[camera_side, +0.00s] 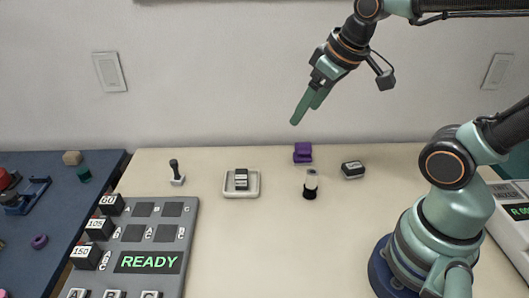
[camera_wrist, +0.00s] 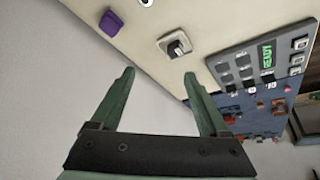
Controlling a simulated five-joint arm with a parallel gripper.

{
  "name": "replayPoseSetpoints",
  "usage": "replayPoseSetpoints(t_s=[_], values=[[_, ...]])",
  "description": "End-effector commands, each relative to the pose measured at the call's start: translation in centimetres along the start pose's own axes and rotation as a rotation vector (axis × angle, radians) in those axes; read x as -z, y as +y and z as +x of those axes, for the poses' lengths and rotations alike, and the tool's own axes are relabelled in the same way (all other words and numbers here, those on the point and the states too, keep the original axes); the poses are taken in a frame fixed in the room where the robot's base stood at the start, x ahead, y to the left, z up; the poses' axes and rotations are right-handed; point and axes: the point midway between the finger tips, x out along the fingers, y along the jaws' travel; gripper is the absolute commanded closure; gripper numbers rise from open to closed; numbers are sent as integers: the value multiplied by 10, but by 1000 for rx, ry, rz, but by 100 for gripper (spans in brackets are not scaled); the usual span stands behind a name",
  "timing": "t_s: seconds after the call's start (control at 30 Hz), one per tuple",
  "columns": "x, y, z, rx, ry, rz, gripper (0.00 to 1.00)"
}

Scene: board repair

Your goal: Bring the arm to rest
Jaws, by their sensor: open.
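My gripper (camera_side: 304,112) is raised well above the back of the cream table (camera_side: 290,245), in front of the wall. Its two green fingers point down and to the left. In the wrist view my gripper (camera_wrist: 158,75) shows its fingers spread apart, with nothing between them. It touches none of the objects on the table.
A grey panel reading READY (camera_side: 150,262) stands at front left beside a blue mat (camera_side: 100,165). Behind are a stamp-like tool (camera_side: 176,173), a white tray (camera_side: 229,192) holding a dark block, a purple block (camera_side: 302,153), a black-and-white cylinder (camera_side: 311,184) and a dark box (camera_side: 352,170).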

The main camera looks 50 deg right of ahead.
Motion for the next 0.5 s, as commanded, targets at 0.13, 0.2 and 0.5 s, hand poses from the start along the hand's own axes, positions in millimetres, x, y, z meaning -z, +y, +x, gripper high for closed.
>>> replayPoseSetpoints(t_s=[0.13, 0.2, 0.5], values=[[-8, -9, -5, 10, 39, 61, 21], [-9, -10, -6, 12, 44, 73, 21], [-10, -10, -6, 13, 44, 77, 21]])
